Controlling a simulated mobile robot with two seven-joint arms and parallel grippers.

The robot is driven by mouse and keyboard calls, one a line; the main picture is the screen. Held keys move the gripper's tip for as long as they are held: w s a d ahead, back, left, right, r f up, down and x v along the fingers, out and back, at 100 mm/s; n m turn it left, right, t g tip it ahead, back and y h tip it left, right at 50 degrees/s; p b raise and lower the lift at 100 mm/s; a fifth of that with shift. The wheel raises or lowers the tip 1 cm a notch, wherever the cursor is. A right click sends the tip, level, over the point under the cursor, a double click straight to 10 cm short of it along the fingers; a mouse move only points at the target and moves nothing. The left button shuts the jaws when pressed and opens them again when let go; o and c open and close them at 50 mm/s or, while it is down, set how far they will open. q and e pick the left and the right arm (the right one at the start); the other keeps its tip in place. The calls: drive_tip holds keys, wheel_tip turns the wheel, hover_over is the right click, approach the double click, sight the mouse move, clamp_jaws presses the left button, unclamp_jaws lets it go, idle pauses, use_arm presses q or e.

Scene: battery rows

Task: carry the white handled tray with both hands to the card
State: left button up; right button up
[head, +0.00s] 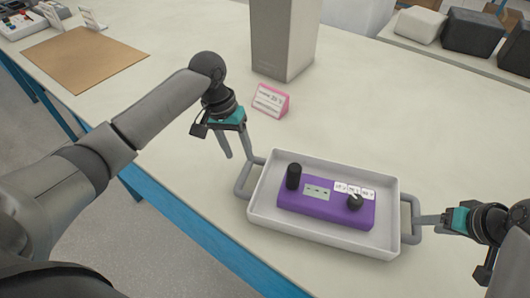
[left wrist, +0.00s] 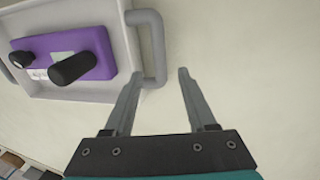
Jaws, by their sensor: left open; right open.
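The white handled tray (head: 262,222) sits on the table and holds a purple box (head: 310,212) with black knobs. Its left handle (head: 243,180) is just by the fingertips of my open left gripper (head: 240,157); the handle also shows in the left wrist view (left wrist: 157,45), close to the empty jaws (left wrist: 160,73). My right gripper (head: 418,218) is open at the tray's right handle (head: 407,204); whether its fingers straddle the bar is unclear. A small pink-edged card (head: 270,100) stands behind the tray. A flat brown card (head: 85,58) lies at the far left.
A tall grey column (head: 283,40) stands behind the pink-edged card. Dark and pale blocks (head: 470,32) stand on a ledge at the back right. A device with buttons (head: 20,22) is at the far left corner. The table between the brown card and tray is clear except for my left arm above.

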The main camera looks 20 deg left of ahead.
drive_tip(key=v, duration=0.6)
drive_tip(key=shift+r, duration=0.2)
use_arm(q)
drive_tip(key=a+p, duration=0.3)
drive_tip(key=a, duration=0.3)
use_arm(e)
drive_tip(key=shift+r, duration=1.45)
drive_tip(key=shift+s, duration=0.1)
use_arm(q)
drive_tip(key=shift+r+p, duration=1.8)
use_arm(e)
drive_tip(key=shift+s+d, duration=0.2)
drive_tip(key=shift+d, duration=0.8)
drive_tip(key=shift+s+d, duration=0.15)
drive_tip(key=shift+d, duration=0.8)
drive_tip(key=shift+s+d, duration=0.2)
drive_tip(key=shift+d, duration=0.8)
use_arm(q)
drive_tip(key=shift+s+f, duration=0.1)
